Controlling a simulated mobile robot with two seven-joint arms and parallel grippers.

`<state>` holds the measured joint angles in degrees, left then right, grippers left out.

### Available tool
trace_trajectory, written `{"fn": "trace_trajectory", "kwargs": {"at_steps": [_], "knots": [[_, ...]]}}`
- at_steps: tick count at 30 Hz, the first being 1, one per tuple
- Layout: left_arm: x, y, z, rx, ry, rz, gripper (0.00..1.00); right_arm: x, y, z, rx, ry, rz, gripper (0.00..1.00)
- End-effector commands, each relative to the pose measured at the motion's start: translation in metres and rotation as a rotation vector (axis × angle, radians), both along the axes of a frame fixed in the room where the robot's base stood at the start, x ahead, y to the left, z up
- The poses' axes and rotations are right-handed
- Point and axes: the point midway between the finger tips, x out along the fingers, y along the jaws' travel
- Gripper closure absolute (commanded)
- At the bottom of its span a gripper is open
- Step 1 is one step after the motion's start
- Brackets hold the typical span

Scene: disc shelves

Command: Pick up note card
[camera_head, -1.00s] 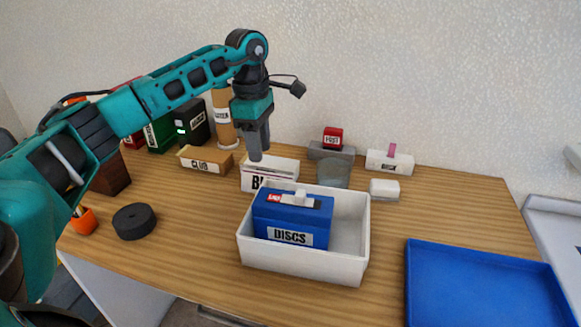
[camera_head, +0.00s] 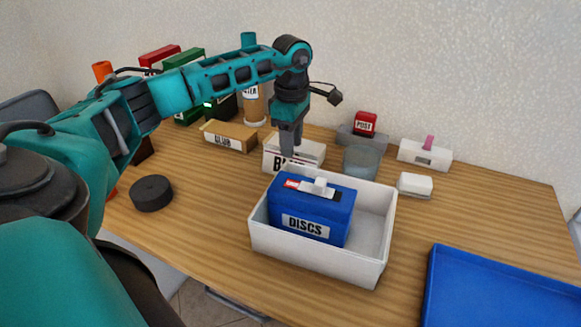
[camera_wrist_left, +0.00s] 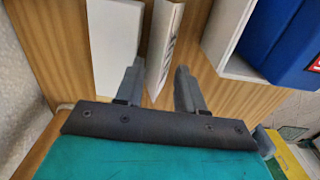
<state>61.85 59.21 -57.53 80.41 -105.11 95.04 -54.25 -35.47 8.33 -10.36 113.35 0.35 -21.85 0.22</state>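No separate card can be made out for certain. A white box (camera_head: 278,160) with a partly hidden label beginning "BL" stands on the table behind the white bin. My left gripper (camera_head: 289,150) points down at this box, its fingers overlapping it in the head view. In the left wrist view the gripper (camera_wrist_left: 158,82) is open, with its fingers apart. A thin white upright piece (camera_wrist_left: 165,40) with dark lettering on its right side lies between the finger lines. A wider white piece (camera_wrist_left: 115,45) lies to the left. Contact cannot be told. My right gripper is not in view.
A white bin (camera_head: 320,260) holding a blue DISCS box (camera_head: 318,215) stands in front. A CLUB box (camera_head: 230,137) is to the left, a grey cup (camera_head: 360,162) to the right. A blue tray (camera_head: 500,290) lies at front right. A black disc (camera_head: 151,193) lies left.

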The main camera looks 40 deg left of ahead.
Motion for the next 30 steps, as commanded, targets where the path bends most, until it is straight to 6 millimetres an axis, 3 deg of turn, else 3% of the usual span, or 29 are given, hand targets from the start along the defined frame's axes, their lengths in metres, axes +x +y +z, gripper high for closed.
{"fn": "trace_trajectory", "kwargs": {"at_steps": [7, 17, 27, 30], "knots": [[-0.003, 0.001, -0.037, 0.002, 0.005, 0.001, 0.62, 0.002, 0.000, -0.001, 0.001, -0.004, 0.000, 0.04], [-0.003, 0.001, -0.043, 0.001, 0.001, 0.000, 0.62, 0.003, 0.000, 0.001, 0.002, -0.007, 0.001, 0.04], [-0.003, 0.001, -0.042, 0.001, 0.001, 0.000, 0.95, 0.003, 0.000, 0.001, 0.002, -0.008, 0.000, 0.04], [-0.003, 0.001, -0.042, 0.001, 0.001, 0.000, 1.00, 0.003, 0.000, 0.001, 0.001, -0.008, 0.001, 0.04]]}}
